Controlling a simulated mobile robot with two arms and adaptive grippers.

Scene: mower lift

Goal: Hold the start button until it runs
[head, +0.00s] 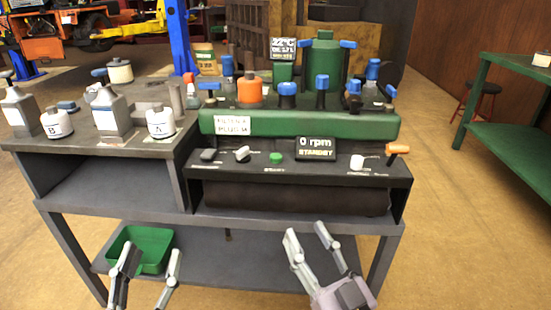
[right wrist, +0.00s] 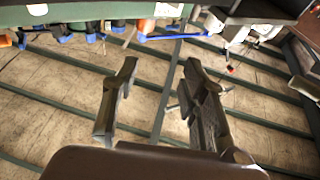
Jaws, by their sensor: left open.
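The green start button (head: 275,157) sits on the dark control panel (head: 236,172) at the front of the bench machine, with nothing touching it. The display (head: 316,148) beside it reads 0 rpm and STANDBY. My left gripper (head: 150,262) is open and empty at the lower left of the head view, low in front of the bench. My right gripper (head: 307,232) is open and empty, below and a little right of the button, apart from the panel. In the right wrist view, my right gripper's fingers (right wrist: 158,88) stand apart with nothing between them.
The panel also carries a grey knob (head: 208,155), a white-topped switch (head: 242,153), a white knob (head: 357,162) and an orange-handled lever (head: 397,149). Bottles stand on the left tabletop. A green tray (head: 151,240) rests on the lower shelf.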

